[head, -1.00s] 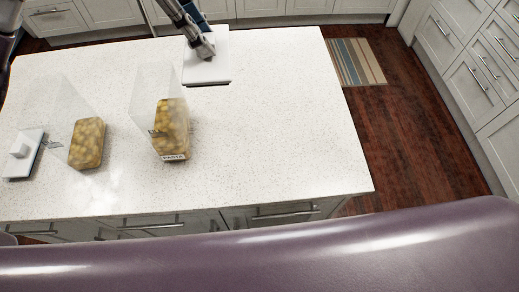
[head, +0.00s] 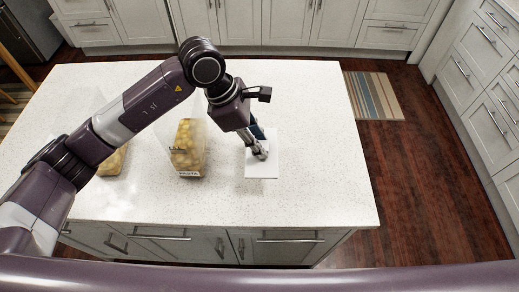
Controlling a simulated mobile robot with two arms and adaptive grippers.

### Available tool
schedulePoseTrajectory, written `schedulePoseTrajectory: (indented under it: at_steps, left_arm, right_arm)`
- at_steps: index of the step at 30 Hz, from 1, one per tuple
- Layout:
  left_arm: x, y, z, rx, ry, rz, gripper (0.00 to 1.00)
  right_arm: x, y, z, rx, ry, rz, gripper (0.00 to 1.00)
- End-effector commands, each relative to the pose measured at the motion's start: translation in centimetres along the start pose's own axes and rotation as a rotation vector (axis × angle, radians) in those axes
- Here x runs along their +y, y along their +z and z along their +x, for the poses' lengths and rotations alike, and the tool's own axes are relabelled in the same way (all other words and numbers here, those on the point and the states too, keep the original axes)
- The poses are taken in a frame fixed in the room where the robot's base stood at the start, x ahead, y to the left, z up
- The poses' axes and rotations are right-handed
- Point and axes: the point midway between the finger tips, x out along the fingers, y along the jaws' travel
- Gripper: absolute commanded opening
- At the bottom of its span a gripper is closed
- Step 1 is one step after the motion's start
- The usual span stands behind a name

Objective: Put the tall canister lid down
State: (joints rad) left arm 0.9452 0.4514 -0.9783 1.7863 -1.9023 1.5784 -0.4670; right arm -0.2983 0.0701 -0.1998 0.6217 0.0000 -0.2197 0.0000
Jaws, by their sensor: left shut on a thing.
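The white square lid (head: 263,169) is at the right of the counter, flat side down. My left gripper (head: 261,152) is over its middle, shut on the lid, and hides its knob. I cannot tell whether the lid touches the counter or is just above it. A tall clear canister (head: 187,148) with yellowish contents and a label low on its front stands to the left of the lid, with a gap between them. My right gripper is not in view.
A second canister with yellowish contents (head: 112,163) stands further left, partly hidden by my left arm. The white counter (head: 320,180) is clear to the right of the lid. Its front edge is close below the lid. A striped rug (head: 373,96) lies on the floor.

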Motion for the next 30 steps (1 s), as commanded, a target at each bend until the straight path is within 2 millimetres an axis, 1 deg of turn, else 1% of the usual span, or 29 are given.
schedulePoseTrajectory:
  at_steps: [1,8,12,15,22,26,27,30]
  left_arm:
    - [0.0,-0.1,0.4,-0.001,-0.001,-0.001,0.0]
    - [0.0,-0.8,2.0,0.0,-0.001,-0.002,0.0]
    - [0.0,-1.6,3.9,0.0,-0.003,-0.004,0.0]
    - [0.1,-2.0,4.9,-0.001,0.0,-0.002,0.0]
    - [0.1,-2.1,5.1,-0.001,0.002,0.001,0.0]
    - [0.1,-2.2,5.4,-0.001,0.002,0.001,0.0]
    - [0.1,-2.2,5.4,0.0,0.001,0.0,0.25]
    - [0.1,-2.2,5.3,0.0,0.001,0.0,0.36]
  right_arm:
    - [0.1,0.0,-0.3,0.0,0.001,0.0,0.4]
    - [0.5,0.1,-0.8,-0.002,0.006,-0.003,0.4]
    - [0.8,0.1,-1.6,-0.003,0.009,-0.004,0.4]
    - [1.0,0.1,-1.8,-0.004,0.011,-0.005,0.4]
    - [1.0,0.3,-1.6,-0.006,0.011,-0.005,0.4]
    - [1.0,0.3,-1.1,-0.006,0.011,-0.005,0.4]
    - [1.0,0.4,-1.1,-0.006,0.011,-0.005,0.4]
    - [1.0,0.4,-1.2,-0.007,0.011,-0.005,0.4]
